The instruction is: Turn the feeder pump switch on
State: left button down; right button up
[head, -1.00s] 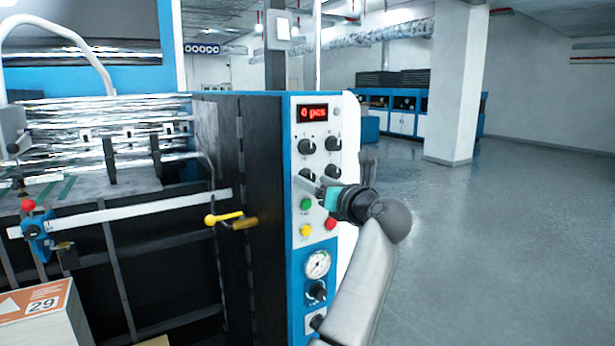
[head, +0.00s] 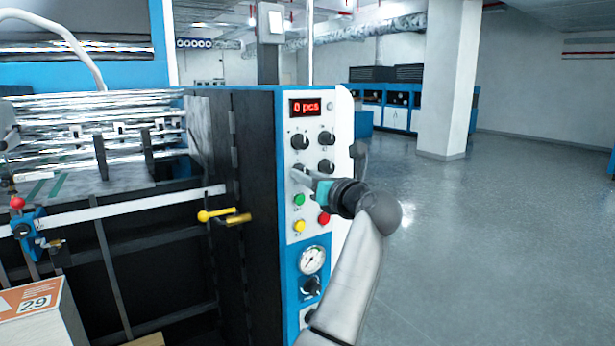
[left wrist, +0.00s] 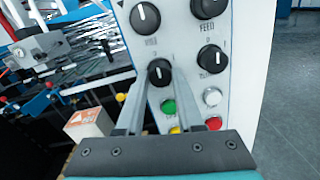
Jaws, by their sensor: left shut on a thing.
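The control panel (head: 289,247) carries black rotary knobs in two rows. My left gripper (head: 298,174) reaches it from the right in the head view. In the left wrist view, its two fingers (left wrist: 158,90) are shut on the lower-left black knob (left wrist: 160,72), one finger on each side. The knob's white pointer line points roughly upward. The head view shows this knob (head: 298,167) partly behind the fingers. Its label is too small to read, so I cannot tell whether it is the feeder pump switch. My right gripper is out of view.
Green (left wrist: 168,106), red (left wrist: 214,123) and yellow (head: 300,226) buttons lie just below. A gauge (head: 312,260) is lower on the panel. A yellow handle (head: 225,216) sticks out at the left. The floor at the right is clear.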

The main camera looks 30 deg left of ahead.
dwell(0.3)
pick_arm(q)
jog(key=m+p, duration=0.3)
jog(key=p, duration=0.1)
jog(key=m+p, duration=0.3)
jog(key=p, duration=0.1)
jog(key=m+p, duration=0.3)
jog(key=p, duration=0.2)
jog(key=shift+r+m, duration=0.25)
jog(key=shift+m, duration=0.15)
jog(key=shift+f+m+g+p, duration=0.15)
jog(key=shift+m+g+p, duration=0.25)
jog(key=shift+m+p, duration=0.65)
jog(key=c, duration=0.5)
grip_release()
jog(key=shift+c, duration=0.2)
